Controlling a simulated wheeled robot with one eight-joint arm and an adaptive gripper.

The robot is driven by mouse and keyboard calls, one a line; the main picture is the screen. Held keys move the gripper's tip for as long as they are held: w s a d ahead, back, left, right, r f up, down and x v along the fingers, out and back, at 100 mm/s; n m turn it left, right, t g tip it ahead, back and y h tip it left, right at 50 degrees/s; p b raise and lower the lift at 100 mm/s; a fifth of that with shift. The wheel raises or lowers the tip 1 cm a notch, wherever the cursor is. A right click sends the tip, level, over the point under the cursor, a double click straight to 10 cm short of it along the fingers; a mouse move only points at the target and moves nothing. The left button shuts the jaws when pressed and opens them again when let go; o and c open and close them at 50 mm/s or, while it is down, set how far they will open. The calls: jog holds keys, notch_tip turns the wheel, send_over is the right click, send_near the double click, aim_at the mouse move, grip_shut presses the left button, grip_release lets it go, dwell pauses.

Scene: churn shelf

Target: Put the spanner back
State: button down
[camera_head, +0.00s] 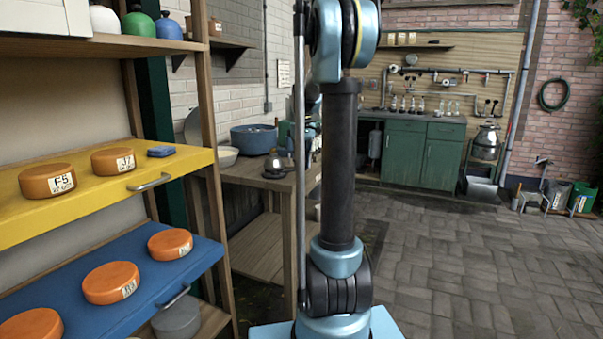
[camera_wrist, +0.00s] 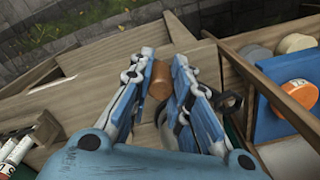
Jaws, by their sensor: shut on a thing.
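In the wrist view my gripper (camera_wrist: 163,65) has its two blue fingers closed in on a brown, round-ended thing (camera_wrist: 160,82) between the tips. Something pale grey shows between the fingers nearer the camera, and a dark ring shows beside the right finger; I cannot tell what either belongs to. I cannot make out a spanner for certain in either view. In the head view the gripper is not clearly visible; my arm blocks the middle. Below the gripper in the wrist view is a wooden bench top (camera_wrist: 105,80).
In the head view a yellow shelf (camera_head: 90,212) and a blue shelf (camera_head: 60,290) hold orange cheese wheels at left. A wooden bench with a blue tub (camera_head: 253,137) stands behind. A green cabinet (camera_head: 423,155) is at the back. The paved floor at right is mostly clear.

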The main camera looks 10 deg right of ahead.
jog(key=shift+f, duration=1.75)
jog(key=c, duration=1.5)
grip_release()
jog(key=shift+f, duration=0.1)
notch_tip(320, 180, up, 12)
jog(key=shift+s+r, duration=0.1)
jog(key=s+a+f+m, duration=0.1)
jog(key=s+f, duration=0.7)
jog(key=s, duration=0.4)
jog(key=s+a+f+m+t, duration=0.1)
jog(key=s+a+f+m, duration=0.1)
jog(key=s+f, duration=0.6)
jog(key=s+a+f+m+t, duration=0.1)
jog(key=s+f, duration=0.8)
jog(key=s, duration=0.8)
jog(key=shift+s+a+m, duration=0.25)
jog(key=shift+m, duration=0.05)
